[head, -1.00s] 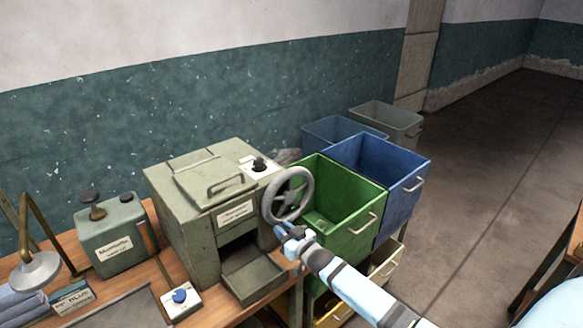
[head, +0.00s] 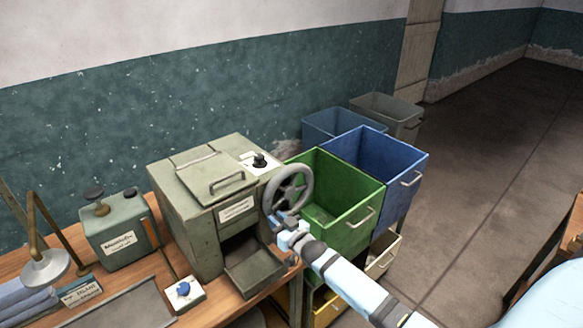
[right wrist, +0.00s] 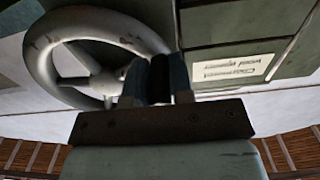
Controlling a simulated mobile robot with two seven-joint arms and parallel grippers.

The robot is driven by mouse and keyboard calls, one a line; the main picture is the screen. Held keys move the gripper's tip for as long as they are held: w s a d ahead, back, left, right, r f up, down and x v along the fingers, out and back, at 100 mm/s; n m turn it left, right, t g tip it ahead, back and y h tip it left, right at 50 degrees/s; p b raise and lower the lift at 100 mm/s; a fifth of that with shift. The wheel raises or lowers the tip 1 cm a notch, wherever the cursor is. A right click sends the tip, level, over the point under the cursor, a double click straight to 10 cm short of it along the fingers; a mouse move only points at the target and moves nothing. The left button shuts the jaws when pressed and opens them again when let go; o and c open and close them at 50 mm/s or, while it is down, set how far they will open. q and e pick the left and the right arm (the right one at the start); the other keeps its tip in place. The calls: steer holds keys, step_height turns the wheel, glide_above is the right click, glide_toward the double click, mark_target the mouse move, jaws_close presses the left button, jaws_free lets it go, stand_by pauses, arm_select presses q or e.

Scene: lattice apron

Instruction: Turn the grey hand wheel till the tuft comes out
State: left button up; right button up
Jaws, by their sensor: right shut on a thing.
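The grey hand wheel (head: 306,190) is on the right side of the green-grey metal machine (head: 190,240). My right gripper (head: 280,220) is at the wheel's lower front. In the right wrist view its fingers (right wrist: 154,88) are shut on a black handle (right wrist: 161,75) beside the grey wheel rim (right wrist: 45,45). The machine's front opening has an out-sloping tray (head: 255,272), which looks empty. No tuft shows in the opening, and its dark inside cannot be seen. My left gripper is not in view.
A green bin (head: 350,228) and a blue bin (head: 403,192) stand close to the right of the wheel. On the bench are a small green box (head: 122,245), a blue-knobbed switch (head: 184,291) and a lamp (head: 45,268). Open floor lies to the right.

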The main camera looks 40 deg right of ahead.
mark_target(269, 196)
step_height(269, 196, up, 2)
steer(key=shift+a+r+p, duration=0.1)
steer(key=shift+a+p, duration=0.05)
steer(key=shift+p, duration=0.7)
steer(key=shift+a+r, duration=0.3)
steer(key=shift+r, duration=0.4)
steer(key=shift+b, duration=0.3)
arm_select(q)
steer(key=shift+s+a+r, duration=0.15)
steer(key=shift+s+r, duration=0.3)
arm_select(e)
steer(key=r, duration=0.3)
steer(key=shift+d+r, duration=0.3)
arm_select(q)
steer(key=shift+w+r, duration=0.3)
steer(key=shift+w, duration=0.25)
arm_select(e)
steer(key=shift+d+r, duration=0.1)
